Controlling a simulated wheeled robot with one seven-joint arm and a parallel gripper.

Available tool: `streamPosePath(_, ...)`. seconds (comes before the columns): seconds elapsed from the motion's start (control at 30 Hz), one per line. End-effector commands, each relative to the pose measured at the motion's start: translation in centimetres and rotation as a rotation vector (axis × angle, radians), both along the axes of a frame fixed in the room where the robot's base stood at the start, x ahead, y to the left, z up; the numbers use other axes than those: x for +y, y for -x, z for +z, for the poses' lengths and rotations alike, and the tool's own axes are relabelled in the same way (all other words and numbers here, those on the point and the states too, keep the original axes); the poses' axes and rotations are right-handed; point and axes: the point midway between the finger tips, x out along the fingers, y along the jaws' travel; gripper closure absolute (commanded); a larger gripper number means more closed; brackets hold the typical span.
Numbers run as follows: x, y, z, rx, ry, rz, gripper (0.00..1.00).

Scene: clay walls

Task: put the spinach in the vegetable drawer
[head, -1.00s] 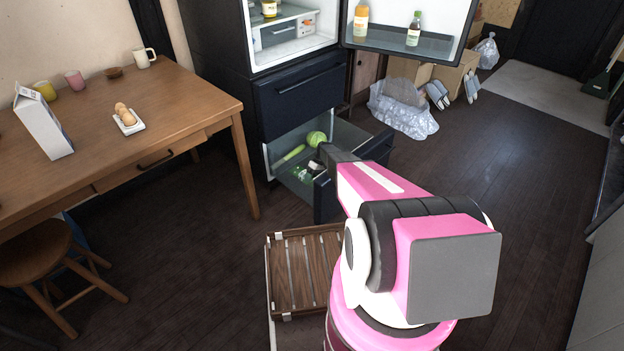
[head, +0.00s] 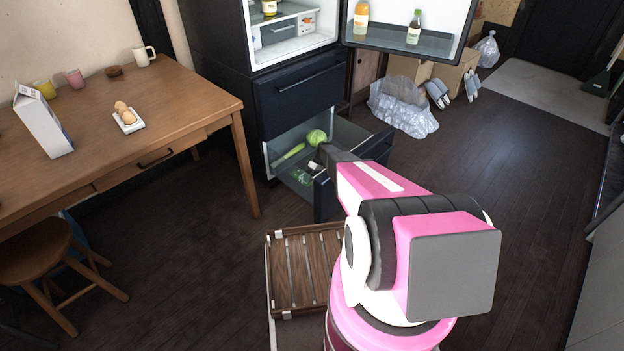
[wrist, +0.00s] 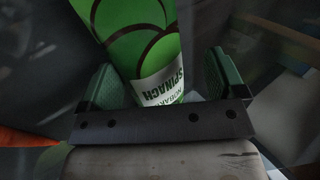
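The spinach (wrist: 140,35) is a green pack with a white printed label, between my gripper's (wrist: 162,72) two green fingers in the wrist view. The fingers stand apart, with a gap showing on both sides of the pack's near end. In the head view, the vegetable drawer (head: 325,201) is the pulled-out lower fridge drawer with a dark front and clear sides. My arm reaches over its front, with the gripper low inside.
A round green vegetable (head: 316,137) and a long green one (head: 288,156) lie at the drawer's back. An orange thing (wrist: 25,137) shows in the wrist view. The fridge door (head: 400,40) stands open above. A wooden table (head: 180,105) is left.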

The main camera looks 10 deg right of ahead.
Motion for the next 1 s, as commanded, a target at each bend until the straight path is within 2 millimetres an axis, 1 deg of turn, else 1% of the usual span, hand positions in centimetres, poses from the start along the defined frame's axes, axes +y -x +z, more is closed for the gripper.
streamPosePath(0.17,0.0,0.0,0.3,0.0,0.0,0.0,0.11)
streamPosePath(0.3,0.0,0.1,1.4,0.0,0.0,0.001,0.11)
streamPosePath(0.4,-0.6,-0.4,2.4,0.0,0.0,0.0,0.11)
streamPosePath(0.5,-2.2,-1.7,2.1,0.0,0.0,-0.002,0.11)
streamPosePath(0.8,-7.3,-5.5,2.1,0.0,0.0,-0.001,0.11)
streamPosePath(0.9,-8.7,-6.5,2.1,0.0,0.0,-0.001,0.11)
streamPosePath(1.0,-9.7,-7.1,2.1,0.001,0.0,-0.001,0.11)
